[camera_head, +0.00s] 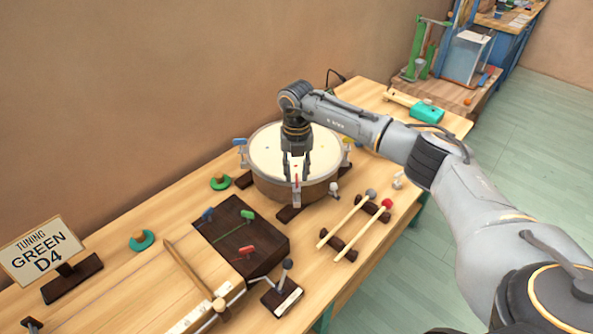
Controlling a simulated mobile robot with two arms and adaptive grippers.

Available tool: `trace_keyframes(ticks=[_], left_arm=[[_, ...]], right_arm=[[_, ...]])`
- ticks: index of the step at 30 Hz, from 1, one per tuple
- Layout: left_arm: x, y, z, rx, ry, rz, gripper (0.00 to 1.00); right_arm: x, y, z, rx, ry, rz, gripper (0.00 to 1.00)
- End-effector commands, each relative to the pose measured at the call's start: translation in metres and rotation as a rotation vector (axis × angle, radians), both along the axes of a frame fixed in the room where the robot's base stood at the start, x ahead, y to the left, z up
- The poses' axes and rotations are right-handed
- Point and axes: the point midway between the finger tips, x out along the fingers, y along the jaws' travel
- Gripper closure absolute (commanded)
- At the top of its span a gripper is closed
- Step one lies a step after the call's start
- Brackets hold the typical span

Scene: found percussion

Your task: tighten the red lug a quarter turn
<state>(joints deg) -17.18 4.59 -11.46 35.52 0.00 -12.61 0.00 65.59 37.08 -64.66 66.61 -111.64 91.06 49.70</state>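The drum (262,153) has a pale round head and a brown shell and stands on dark feet on the wooden table. The red lug (296,181) is at its front rim, a small upright red piece above a grey bracket. A blue lug (240,141) is at the left rim and a yellow lug (347,141) at the right. My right gripper (297,174) points down over the front of the drum. Its two fingers are apart, with the red lug showing between and just below their tips. Contact cannot be told. My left gripper is out of view.
Two mallets (345,222) rest on dark supports right of the drum. A dark board (225,232) with coloured handles lies in front. A lever block (282,297), a "TUNING GREEN D4" sign (45,256) and green rings (142,240) stand nearby. A teal object (427,112) is behind.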

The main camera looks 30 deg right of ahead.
Motion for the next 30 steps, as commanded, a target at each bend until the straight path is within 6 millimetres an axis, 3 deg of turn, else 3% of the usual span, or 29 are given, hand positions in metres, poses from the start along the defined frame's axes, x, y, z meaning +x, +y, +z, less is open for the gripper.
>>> trace_keyframes(ticks=[7,21,30], left_arm=[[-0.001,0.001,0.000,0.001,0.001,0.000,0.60],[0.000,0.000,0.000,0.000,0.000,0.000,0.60],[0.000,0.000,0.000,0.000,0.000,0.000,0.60]], right_arm=[[0.001,0.000,0.015,0.000,-0.001,0.001,0.71],[0.000,0.000,0.105,0.000,-0.001,0.000,0.71],[0.000,0.000,0.120,0.000,0.001,0.000,0.71]])
